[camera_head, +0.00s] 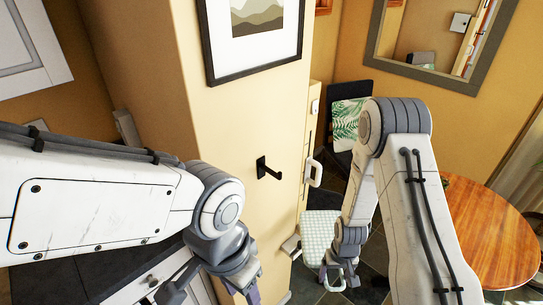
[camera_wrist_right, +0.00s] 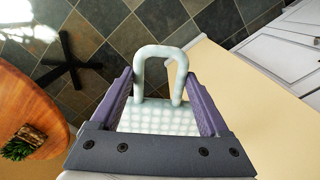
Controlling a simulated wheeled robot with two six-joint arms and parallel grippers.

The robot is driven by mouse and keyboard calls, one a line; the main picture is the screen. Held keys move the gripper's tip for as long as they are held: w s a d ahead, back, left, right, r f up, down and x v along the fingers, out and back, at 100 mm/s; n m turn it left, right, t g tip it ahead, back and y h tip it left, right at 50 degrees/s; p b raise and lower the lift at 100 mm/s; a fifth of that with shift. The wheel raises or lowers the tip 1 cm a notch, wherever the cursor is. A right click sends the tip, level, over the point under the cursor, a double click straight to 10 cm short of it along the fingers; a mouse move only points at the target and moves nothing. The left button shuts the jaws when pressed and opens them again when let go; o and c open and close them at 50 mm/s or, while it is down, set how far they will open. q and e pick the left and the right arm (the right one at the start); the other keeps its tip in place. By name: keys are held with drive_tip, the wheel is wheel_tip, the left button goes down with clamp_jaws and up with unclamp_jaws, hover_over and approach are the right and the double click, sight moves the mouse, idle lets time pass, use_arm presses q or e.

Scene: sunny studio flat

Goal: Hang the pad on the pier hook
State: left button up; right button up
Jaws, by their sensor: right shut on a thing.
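The black pier hook (camera_head: 268,169) sticks out from the yellow pier (camera_head: 235,125), below a framed picture, and is bare. The pad (camera_head: 318,224) is pale green and white checked, with a pale loop that also shows clearly in the right wrist view (camera_wrist_right: 160,53). My right gripper (camera_head: 337,268) is shut on the pad, to the right of the hook and lower in the head view. In the wrist view the pad's body (camera_wrist_right: 158,117) sits between the fingers and the loop points away from the gripper. My left gripper (camera_head: 212,291) is open and empty at the lower edge.
A round wooden table (camera_head: 487,232) stands at the right. A chair with a leaf-print cushion (camera_head: 348,120) is behind my right arm. The framed picture (camera_head: 256,30) hangs above the hook. A dark counter (camera_head: 50,280) lies under my left arm. Wall around the hook is clear.

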use_arm(q)
wheel_tip(320, 180, up, 12)
drive_tip(key=p, duration=0.9)
use_arm(e)
wheel_tip(320, 180, up, 22)
drive_tip(key=w, duration=0.1)
drive_tip(key=shift+w, duration=0.25)
use_arm(q)
drive_tip(key=shift+d, duration=0.1)
use_arm(e)
drive_tip(key=shift+f, duration=0.1)
